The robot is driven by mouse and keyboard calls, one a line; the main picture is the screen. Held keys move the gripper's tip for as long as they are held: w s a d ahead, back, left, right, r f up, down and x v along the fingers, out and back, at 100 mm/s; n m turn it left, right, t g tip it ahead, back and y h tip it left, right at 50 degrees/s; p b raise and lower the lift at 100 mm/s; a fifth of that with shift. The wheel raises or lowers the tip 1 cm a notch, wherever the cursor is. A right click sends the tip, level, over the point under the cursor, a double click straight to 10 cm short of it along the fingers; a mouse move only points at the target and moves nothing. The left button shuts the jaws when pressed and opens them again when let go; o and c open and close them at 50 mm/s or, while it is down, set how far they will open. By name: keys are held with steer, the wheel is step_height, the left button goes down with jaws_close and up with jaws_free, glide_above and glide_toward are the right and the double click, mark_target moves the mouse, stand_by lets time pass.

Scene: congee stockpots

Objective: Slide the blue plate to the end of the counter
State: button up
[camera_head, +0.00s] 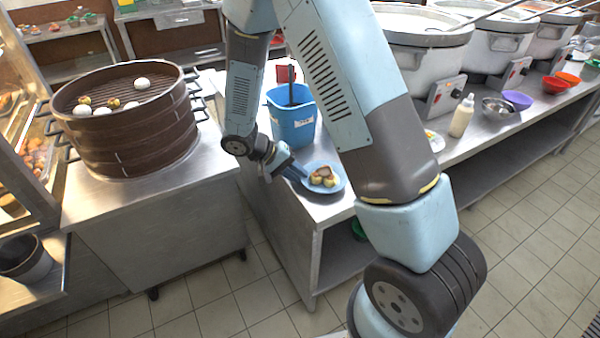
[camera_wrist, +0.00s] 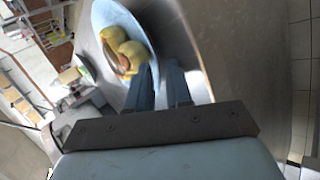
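The blue plate (camera_head: 338,187) lies on the near end of the middle steel counter (camera_head: 310,206), with several pieces of yellow and brown food on it. My gripper (camera_head: 293,170) is at the plate's left rim in the head view, reaching in from the left and low to the counter. In the wrist view the plate (camera_wrist: 98,18) appears at the upper left, its rim beside my left finger. My two fingers (camera_wrist: 163,88) are close together with a narrow gap. I cannot tell whether the rim is held between them.
A blue bucket (camera_head: 291,125) stands on the counter behind the plate. A brown steamer (camera_head: 125,135) with buns stands on the left counter. Large pots (camera_head: 420,65), a squeeze bottle (camera_head: 461,117) and bowls (camera_head: 517,100) line the right. The counter's near edge is close to the plate.

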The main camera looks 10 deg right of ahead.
steer(key=shift+o, duration=1.1)
steer(key=shift+r, duration=0.1)
steer(key=s+v, duration=0.1)
steer(key=v, duration=1.2)
steer(key=shift+w+a+r, duration=0.25)
steer(key=shift+w, duration=0.25)
